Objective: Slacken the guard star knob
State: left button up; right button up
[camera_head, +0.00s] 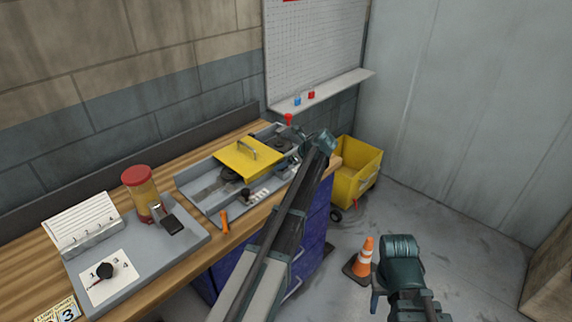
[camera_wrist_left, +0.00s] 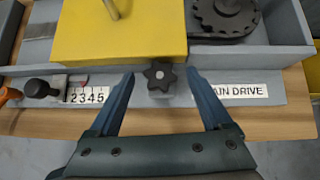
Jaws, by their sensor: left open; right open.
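The black star knob (camera_wrist_left: 160,75) sits on the grey front rail just below the yellow guard (camera_wrist_left: 118,30) in the left wrist view. My left gripper (camera_wrist_left: 160,85) is open, with one finger on each side of the knob and visible gaps to it. In the head view the yellow guard (camera_head: 247,158) lies over the grey machine bed on the bench. My left arm reaches across to its right end, and I cannot make out the star knob there. My right gripper (camera_head: 376,290) is open and empty, low over the floor beside the bench.
A black lever knob with a number scale (camera_wrist_left: 88,95) and a MAIN DRIVE label (camera_wrist_left: 238,91) flank the star knob. An orange-handled tool (camera_head: 225,222) lies at the bench edge. A yellow cart (camera_head: 352,185) and traffic cone (camera_head: 366,252) stand on the floor.

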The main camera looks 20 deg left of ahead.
pick_arm(q)
grip_shut()
jog(key=shift+w+n+g, duration=0.4)
jog(key=shift+n+g, duration=0.2)
jog(key=shift+n, duration=0.2)
jog(key=shift+s+n+g, duration=0.1)
jog(key=shift+n+g, duration=0.5)
jog(key=shift+n, duration=0.2)
grip_release()
jog(key=p+v, duration=0.9)
jog(key=v, duration=0.4)
jog(key=shift+d+p, duration=0.35)
jog(key=shift+d, duration=0.15)
